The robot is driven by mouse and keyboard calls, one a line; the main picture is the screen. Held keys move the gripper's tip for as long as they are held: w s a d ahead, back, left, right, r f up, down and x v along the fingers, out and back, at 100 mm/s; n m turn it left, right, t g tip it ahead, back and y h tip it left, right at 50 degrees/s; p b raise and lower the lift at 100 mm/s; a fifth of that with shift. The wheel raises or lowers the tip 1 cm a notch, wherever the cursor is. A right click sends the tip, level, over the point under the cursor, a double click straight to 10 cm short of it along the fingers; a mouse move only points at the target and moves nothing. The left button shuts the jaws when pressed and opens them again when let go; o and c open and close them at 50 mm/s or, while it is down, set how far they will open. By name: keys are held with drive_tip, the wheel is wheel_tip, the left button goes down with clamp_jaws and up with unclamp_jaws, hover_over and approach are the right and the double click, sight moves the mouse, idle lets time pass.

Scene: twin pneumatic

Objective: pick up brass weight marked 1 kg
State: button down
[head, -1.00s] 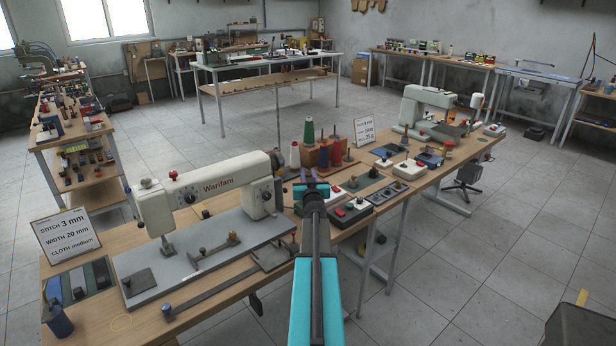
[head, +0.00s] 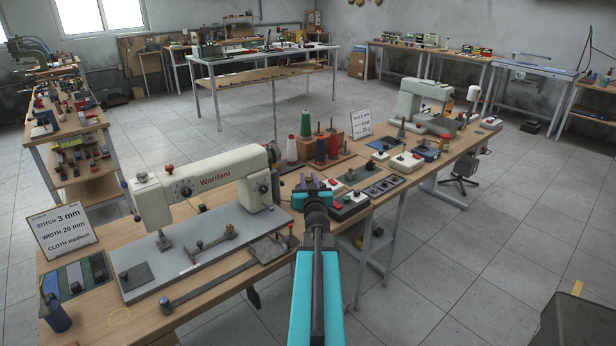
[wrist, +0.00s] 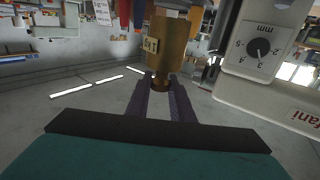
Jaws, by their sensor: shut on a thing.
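The brass weight (wrist: 174,45) shows in the wrist view as a golden cylinder with a narrower neck and a small pale label on its side. My gripper (wrist: 160,86) is shut on the weight's narrow neck, with a dark finger on each side. In the head view my gripper (head: 312,184) is over the workbench, right of the Warifani sewing machine's head. The weight is hidden behind the gripper and arm there.
The white Warifani sewing machine (head: 205,187) stands close on the left; its dial shows large in the wrist view (wrist: 258,48). Thread spools (head: 306,137) stand behind the gripper. Switch boxes (head: 350,203) sit to its right. Open floor (head: 440,270) lies at the right.

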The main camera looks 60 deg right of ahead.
drive_tip(key=shift+r+v, duration=0.15)
drive_tip(key=shift+v, duration=0.8)
drive_tip(key=shift+r+v, duration=0.15)
drive_tip(key=shift+v, duration=0.8)
